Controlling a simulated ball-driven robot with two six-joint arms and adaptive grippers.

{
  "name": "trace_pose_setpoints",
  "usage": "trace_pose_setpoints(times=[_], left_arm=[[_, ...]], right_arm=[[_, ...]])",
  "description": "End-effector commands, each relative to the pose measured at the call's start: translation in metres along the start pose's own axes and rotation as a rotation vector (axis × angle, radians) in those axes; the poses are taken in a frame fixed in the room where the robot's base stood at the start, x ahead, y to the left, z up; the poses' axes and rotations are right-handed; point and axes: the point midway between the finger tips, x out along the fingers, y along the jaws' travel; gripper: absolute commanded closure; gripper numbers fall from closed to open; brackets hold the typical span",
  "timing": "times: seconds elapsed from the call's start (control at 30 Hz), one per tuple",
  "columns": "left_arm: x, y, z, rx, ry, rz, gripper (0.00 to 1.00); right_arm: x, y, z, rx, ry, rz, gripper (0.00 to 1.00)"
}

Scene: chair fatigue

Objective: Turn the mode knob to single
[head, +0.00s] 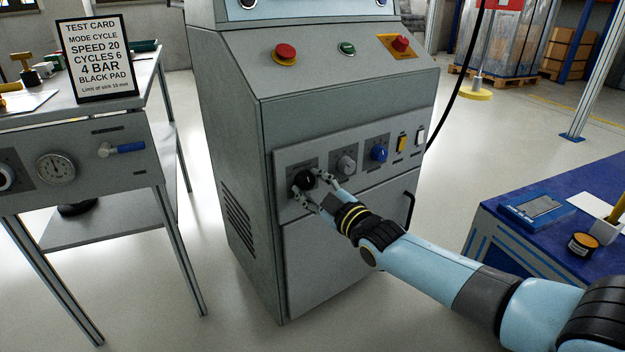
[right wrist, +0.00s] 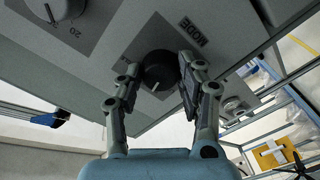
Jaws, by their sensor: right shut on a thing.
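The mode knob (head: 304,180) is a round black knob at the left end of the panel on the grey cabinet's front. In the right wrist view the black knob (right wrist: 158,68) sits beside the printed word MODE (right wrist: 193,32). A short white mark shows on its face, towards the lower edge of that view. My right gripper (head: 318,190) is shut on the knob, one finger on each side; the fingers also show in the right wrist view (right wrist: 160,85). The position labels around the knob cannot be read. My left gripper is not in view.
Right of the knob are a grey knob (head: 346,165), a blue knob (head: 379,152) and two rocker switches. Red buttons (head: 285,52) sit on the slope above. A test card (head: 97,58) reading "MODE CYCLE" stands on the left bench. A blue table (head: 500,245) stands at the right.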

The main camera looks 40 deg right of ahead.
Motion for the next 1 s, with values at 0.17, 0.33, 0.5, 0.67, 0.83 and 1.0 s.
trace_pose_setpoints(times=[0.17, 0.33, 0.5, 0.67, 0.83, 1.0], left_arm=[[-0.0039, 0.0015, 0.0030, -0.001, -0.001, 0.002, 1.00], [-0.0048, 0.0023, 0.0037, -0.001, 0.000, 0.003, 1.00], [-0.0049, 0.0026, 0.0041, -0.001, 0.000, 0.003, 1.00], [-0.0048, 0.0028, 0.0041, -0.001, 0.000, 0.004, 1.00], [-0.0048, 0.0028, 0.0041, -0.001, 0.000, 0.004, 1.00], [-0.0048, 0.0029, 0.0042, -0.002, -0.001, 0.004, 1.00]], right_arm=[[0.0001, 0.0004, -0.0005, -0.068, -0.001, 0.000, 0.94], [0.0001, 0.0001, -0.0002, -0.101, 0.000, 0.000, 0.94], [-0.0001, -0.0003, 0.0002, -0.110, 0.000, 0.000, 0.94], [-0.0001, -0.0004, 0.0004, -0.110, 0.000, 0.000, 0.94], [-0.0002, -0.0004, 0.0004, -0.109, -0.001, 0.000, 0.53], [-0.0001, -0.0002, 0.0003, -0.109, -0.001, 0.000, 0.39]])
